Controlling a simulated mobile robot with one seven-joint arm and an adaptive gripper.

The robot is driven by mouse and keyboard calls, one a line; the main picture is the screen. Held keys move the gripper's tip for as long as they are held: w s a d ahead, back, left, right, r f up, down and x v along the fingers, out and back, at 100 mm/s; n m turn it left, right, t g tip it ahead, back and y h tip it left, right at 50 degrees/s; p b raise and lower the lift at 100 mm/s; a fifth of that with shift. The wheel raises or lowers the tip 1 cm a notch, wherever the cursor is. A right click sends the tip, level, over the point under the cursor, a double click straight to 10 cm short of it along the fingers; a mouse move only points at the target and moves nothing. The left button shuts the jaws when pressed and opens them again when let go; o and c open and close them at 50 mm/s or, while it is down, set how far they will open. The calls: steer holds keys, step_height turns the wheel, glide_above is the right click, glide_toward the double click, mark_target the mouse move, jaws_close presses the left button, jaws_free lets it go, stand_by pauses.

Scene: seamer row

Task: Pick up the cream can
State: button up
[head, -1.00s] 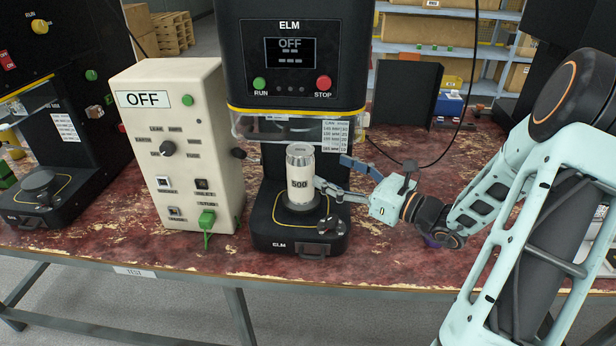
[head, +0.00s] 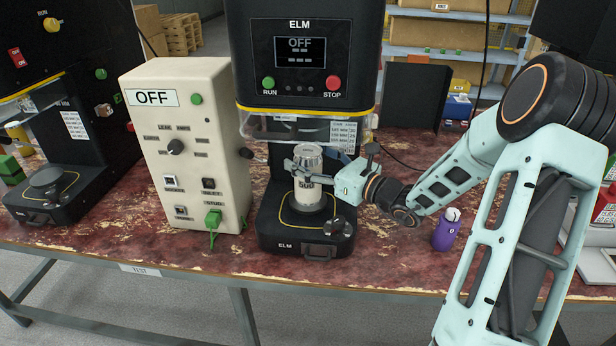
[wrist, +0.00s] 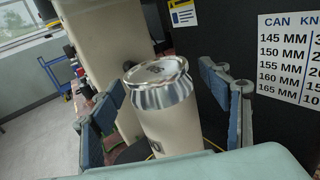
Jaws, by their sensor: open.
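The cream can (head: 308,192) has a silver top and dark "500" lettering. It stands upright on the round plate of the ELM machine (head: 278,232) in the head view. In the wrist view the can (wrist: 172,120) stands between the two blue-padded fingers of my gripper (wrist: 165,115). The fingers are open, one on each side, with a visible gap to the can on the left; the right side is closer. In the head view my gripper (head: 312,170) reaches in from the right at the can's upper part, partly covering it.
A cream control box (head: 190,145) reading OFF stands left of the machine. The machine's dark head (head: 300,50), also reading OFF, and a clear guard hang above the can. A purple cylinder (head: 446,232) stands on the worn red bench to the right. Another black machine is at far left.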

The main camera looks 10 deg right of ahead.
steer(key=shift+c, duration=0.6)
jaws_close()
steer(key=shift+r, duration=0.15)
